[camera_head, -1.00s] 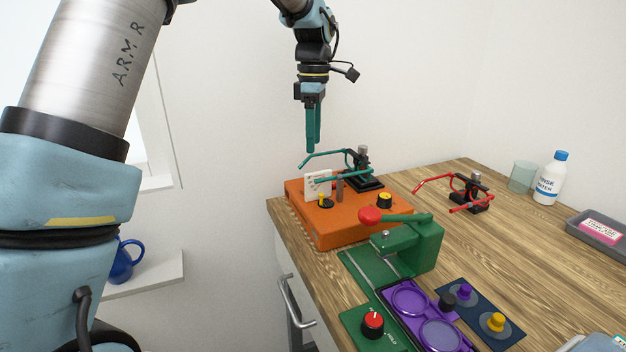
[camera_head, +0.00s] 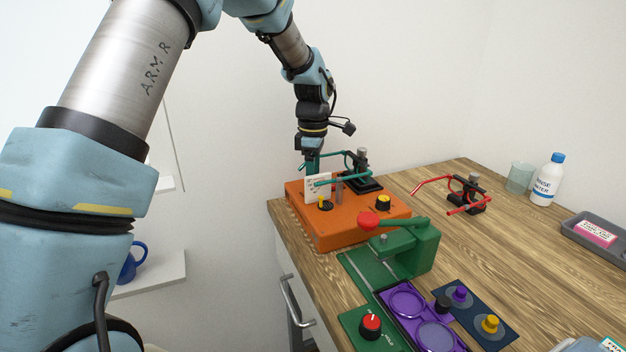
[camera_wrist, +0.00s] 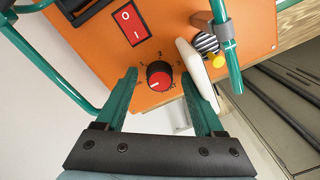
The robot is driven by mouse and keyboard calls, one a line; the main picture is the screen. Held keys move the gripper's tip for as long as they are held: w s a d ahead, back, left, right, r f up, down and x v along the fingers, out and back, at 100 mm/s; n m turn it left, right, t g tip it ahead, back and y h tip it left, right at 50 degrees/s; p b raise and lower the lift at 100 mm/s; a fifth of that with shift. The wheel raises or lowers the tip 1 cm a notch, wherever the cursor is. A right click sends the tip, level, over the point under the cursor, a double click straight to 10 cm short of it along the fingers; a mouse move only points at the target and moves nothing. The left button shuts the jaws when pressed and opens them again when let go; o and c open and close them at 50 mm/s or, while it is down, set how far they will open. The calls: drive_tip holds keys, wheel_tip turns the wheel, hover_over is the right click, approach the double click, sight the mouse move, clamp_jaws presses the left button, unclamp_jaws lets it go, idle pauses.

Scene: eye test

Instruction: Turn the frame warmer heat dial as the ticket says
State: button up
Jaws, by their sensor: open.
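The orange frame warmer (camera_head: 345,228) stands at the far left end of the bench. Its heat dial (camera_wrist: 160,75), black with a red cap and a pale pointer mark, shows in the wrist view with small numbers around it. The dial is hidden in the head view. A white ticket card (camera_head: 317,188) stands upright on the warmer; its writing is too small to read. The card shows edge-on in the wrist view (camera_wrist: 196,70), close beside one finger. My gripper (camera_head: 312,163) is low behind the card, open, its green fingers either side of the dial. Contact cannot be told.
A red rocker switch (camera_wrist: 130,23) is beside the dial. A green press (camera_head: 410,245) with a red-ended lever stands in front. Red clamp arms (camera_head: 465,195) stand to the right.

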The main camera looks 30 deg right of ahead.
clamp_jaws()
idle(0.4)
drive_tip(key=shift+m, duration=0.3)
drive_tip(key=m, duration=1.1)
drive_tip(key=shift+m, duration=0.3)
drive_tip(key=m, duration=0.6)
drive_tip(key=shift+t+p, duration=0.3)
drive_tip(key=shift+p, duration=0.05)
drive_tip(key=m, duration=0.5)
drive_tip(key=shift+m+p, duration=0.3)
